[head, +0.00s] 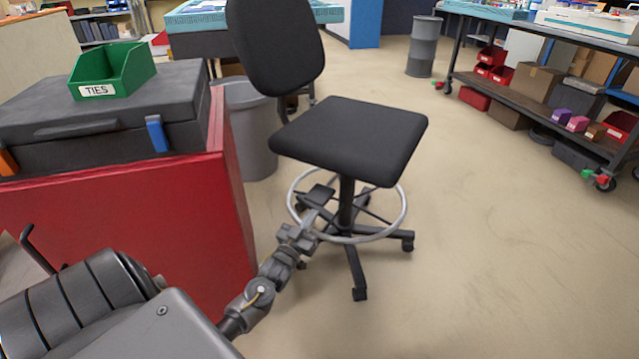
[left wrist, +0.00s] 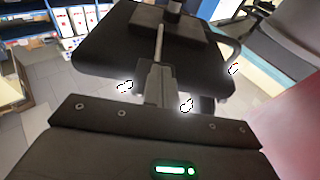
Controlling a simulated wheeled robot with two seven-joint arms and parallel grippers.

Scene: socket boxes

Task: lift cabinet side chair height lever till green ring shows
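The black drafting chair (head: 350,140) stands in the middle of the head view. My left gripper (head: 304,230) is low at its left side, above the foot ring. In the left wrist view the dark underside of the seat (left wrist: 105,50) fills the upper middle. A thin grey lever (left wrist: 160,44) runs from under it toward the fingers of my left gripper (left wrist: 156,86). The fingers are close together and look shut on the lever's near end; the exact contact is hard to see. I see no green ring on the chair. My right gripper is not in view.
A red cabinet (head: 130,235) stands close on the left, with a grey case (head: 180,90) and a green TIES bin (head: 112,72) on top. A grey waste bin (head: 250,130) is behind the chair. The floor right of the chair is free up to a workbench (head: 560,35).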

